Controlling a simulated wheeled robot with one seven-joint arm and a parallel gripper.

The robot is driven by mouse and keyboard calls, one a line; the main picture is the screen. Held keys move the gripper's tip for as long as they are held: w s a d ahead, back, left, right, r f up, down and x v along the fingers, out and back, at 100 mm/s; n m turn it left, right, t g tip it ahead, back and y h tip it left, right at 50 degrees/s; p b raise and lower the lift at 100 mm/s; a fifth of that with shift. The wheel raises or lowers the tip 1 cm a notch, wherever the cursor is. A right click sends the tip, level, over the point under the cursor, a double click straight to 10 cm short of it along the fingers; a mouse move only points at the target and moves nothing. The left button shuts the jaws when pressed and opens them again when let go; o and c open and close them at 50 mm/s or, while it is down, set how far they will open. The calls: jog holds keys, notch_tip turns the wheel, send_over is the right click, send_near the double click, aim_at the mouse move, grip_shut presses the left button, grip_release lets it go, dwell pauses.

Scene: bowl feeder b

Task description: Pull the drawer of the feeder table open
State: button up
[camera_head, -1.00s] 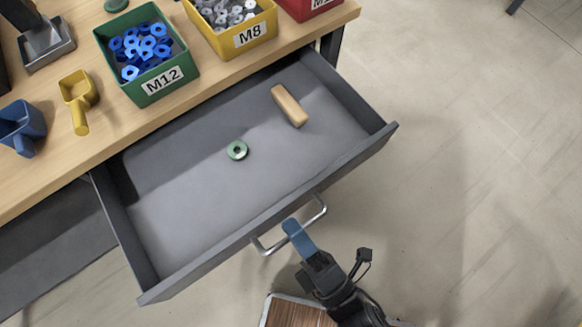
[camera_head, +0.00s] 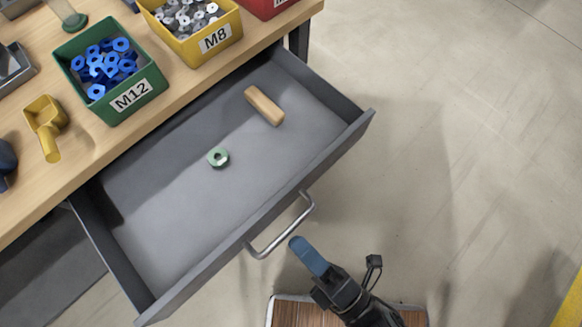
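The grey drawer (camera_head: 190,210) of the feeder table (camera_head: 130,135) stands well open, pulled out from under the wooden top. Its metal bar handle (camera_head: 283,230) is on the front panel. My gripper (camera_head: 308,253) is just right of and below the handle, apart from it in the picture. A blue finger shows from above; the other finger is hidden, so its opening cannot be judged. A green ring (camera_head: 218,157) and a wooden block (camera_head: 264,106) lie inside the drawer.
On the table top stand a green M12 bin (camera_head: 113,108) of blue nuts, a yellow M8 bin (camera_head: 214,39), a red bin (camera_head: 270,8) and a yellow scoop (camera_head: 46,124). The floor (camera_head: 470,150) to the right is clear.

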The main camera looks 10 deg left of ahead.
jog(key=shift+v, duration=1.65)
